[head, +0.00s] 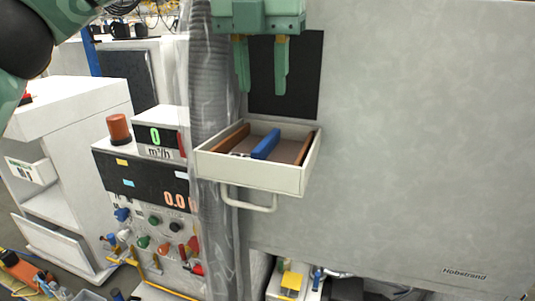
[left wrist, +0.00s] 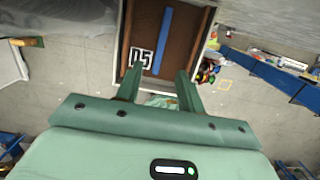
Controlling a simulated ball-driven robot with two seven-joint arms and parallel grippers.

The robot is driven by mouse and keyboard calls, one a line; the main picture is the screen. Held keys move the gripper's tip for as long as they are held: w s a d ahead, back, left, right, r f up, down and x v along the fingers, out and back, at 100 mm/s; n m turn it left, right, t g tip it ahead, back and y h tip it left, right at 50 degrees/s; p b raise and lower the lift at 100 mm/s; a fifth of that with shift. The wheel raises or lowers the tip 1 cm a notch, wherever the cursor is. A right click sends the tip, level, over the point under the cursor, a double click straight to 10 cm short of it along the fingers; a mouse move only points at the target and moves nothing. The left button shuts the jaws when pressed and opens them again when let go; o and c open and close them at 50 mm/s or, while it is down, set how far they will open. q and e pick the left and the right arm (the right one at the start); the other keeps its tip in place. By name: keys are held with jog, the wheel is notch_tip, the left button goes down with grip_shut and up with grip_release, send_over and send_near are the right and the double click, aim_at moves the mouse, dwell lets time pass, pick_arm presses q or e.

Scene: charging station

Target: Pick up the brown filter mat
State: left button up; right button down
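An open pale drawer (head: 248,175) juts from the grey cabinet. Inside, one brown strip (head: 232,138) stands along its left side and another brown strip (head: 305,149) along its right side. A blue strip (head: 266,144) stands between them. I cannot tell which brown piece the task means. The left wrist view shows the blue strip (left wrist: 163,40) between brown edges, with a black-and-white marker (left wrist: 141,58) on the drawer floor. My left gripper (head: 262,85) points down above the drawer, open and empty, its fingers apart from the strips. My right gripper is out of view.
A curved handle (head: 249,205) is on the drawer front. A grey ribbed hose (head: 211,85) runs down just left of the drawer. A control panel (head: 150,190) with knobs and a red lamp stands further left.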

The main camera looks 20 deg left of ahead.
pick_arm(q)
send_over(266, 138)
jog(key=s, duration=0.1)
notch_tip(266, 138, down, 5)
jog(key=shift+s+r, duration=0.15)
jog(key=shift+r, duration=0.05)
jog(key=shift+d+f, duration=0.1)
jog(key=shift+f, duration=0.15)
jog(key=shift+w+f, duration=0.2)
jog(key=shift+f, duration=0.15)
notch_tip(266, 138, down, 4)
jog(key=shift+w+r+p, duration=0.15)
jog(key=shift+r+p, duration=0.05)
jog(key=shift+p, duration=0.75)
jog(key=shift+w+f, duration=0.15)
jog(key=shift+f, duration=0.2)
grip_shut()
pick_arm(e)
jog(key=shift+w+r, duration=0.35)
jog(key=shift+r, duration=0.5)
